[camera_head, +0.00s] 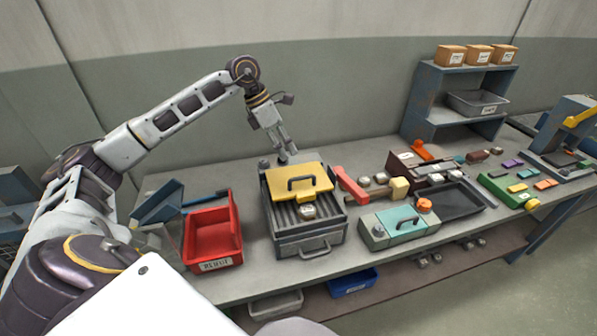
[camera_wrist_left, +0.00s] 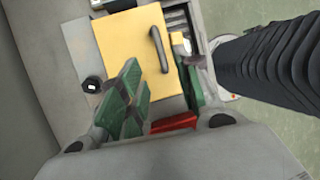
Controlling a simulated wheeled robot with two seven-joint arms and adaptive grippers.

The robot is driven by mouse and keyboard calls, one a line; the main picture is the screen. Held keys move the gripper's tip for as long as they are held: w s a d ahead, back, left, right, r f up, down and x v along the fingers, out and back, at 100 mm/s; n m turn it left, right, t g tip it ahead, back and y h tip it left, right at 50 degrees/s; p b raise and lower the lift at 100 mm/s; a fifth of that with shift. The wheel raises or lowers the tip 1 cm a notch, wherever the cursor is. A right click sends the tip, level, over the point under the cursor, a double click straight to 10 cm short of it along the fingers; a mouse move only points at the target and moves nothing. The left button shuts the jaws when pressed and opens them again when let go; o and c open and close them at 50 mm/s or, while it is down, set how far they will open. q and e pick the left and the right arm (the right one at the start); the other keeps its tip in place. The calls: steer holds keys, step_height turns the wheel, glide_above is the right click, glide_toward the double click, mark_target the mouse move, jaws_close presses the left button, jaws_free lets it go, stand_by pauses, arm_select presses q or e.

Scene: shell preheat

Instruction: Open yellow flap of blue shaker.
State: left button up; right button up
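The blue-grey shaker (camera_head: 328,237) stands on the bench in the head view, with a front handle and a slatted top. Its yellow flap (camera_head: 312,191) with a dark handle covers the rear part of the top; I cannot tell its exact tilt. The flap also shows in the left wrist view (camera_wrist_left: 122,45). A small pale block (camera_head: 308,212) sits on the slats before the flap. My left gripper (camera_head: 287,154) is above the flap's rear edge, empty. In the wrist view its green fingers (camera_wrist_left: 164,88) are apart, with the flap beyond. My right gripper is out of view.
A red bin (camera_head: 212,240) stands left of the shaker. A red-handled tool (camera_head: 350,185) and a teal-lidded box (camera_head: 398,226) lie to its right. A shelf (camera_head: 425,105) stands behind at right, and the wall is close behind the bench. Below are a blue bin (camera_head: 352,283) and a grey bin (camera_head: 276,304).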

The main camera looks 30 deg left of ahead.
mark_target(300, 178)
arm_select(q)
steer(key=p+x, duration=0.1)
steer(key=x, duration=0.8)
steer(key=shift+w+d+f, duration=0.1)
steer(key=shift+d+f, duration=0.05)
steer(key=shift+f, duration=0.2)
jaws_close()
